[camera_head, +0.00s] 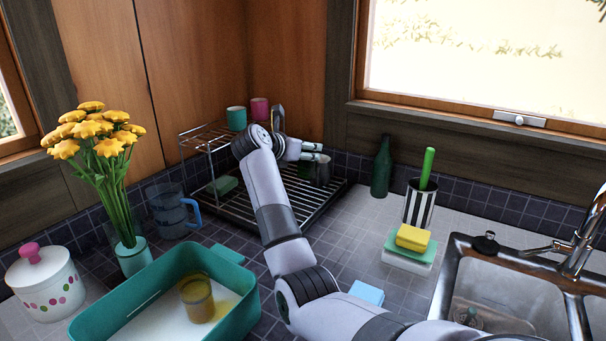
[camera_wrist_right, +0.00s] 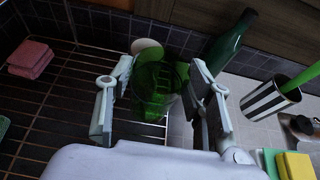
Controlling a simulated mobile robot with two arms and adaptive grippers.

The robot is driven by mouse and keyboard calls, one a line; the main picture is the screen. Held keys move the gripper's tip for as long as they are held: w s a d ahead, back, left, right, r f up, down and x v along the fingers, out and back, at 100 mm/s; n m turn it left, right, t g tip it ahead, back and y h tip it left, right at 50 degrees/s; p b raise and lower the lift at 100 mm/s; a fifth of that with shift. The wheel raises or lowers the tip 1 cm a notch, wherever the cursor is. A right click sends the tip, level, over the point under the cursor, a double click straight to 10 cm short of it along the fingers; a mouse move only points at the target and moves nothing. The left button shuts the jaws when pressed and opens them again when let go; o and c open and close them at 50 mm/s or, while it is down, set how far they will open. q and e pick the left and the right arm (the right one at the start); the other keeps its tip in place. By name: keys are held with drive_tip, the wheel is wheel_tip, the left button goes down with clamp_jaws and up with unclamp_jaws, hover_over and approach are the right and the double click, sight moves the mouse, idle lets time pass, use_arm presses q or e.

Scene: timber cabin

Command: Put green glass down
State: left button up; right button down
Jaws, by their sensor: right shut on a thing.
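The green glass (camera_wrist_right: 153,100) is see-through and sits between the two fingers of my right gripper (camera_wrist_right: 160,84) in the right wrist view. My right gripper (camera_head: 317,152) is shut on it, over the right part of the metal dish rack (camera_head: 285,207). In the head view the glass is mostly hidden by the fingers. A whitish round thing (camera_wrist_right: 146,47) is just behind the glass in the wrist view. I cannot tell whether the glass touches the rack. My left gripper is not in view.
A dark green bottle (camera_head: 381,168) and a striped cup (camera_head: 419,204) stand right of the rack. Teal (camera_head: 236,118) and pink (camera_head: 259,109) cups are on its upper shelf. A pitcher (camera_head: 172,212), a flower vase (camera_head: 133,257) and a teal tub (camera_head: 243,318) are left. The sink (camera_head: 450,285) is right.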

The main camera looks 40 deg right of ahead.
sight(302, 175)
wheel_tip(302, 175, down, 8)
drive_tip(key=shift+r+p, duration=0.2)
drive_tip(key=shift+p, duration=0.2)
drive_tip(key=shift+f, duration=0.1)
drive_tip(key=shift+f, duration=0.2)
drive_tip(key=c, duration=0.8)
unclamp_jaws()
drive_tip(key=shift+o, duration=0.2)
drive_tip(key=shift+r, duration=0.1)
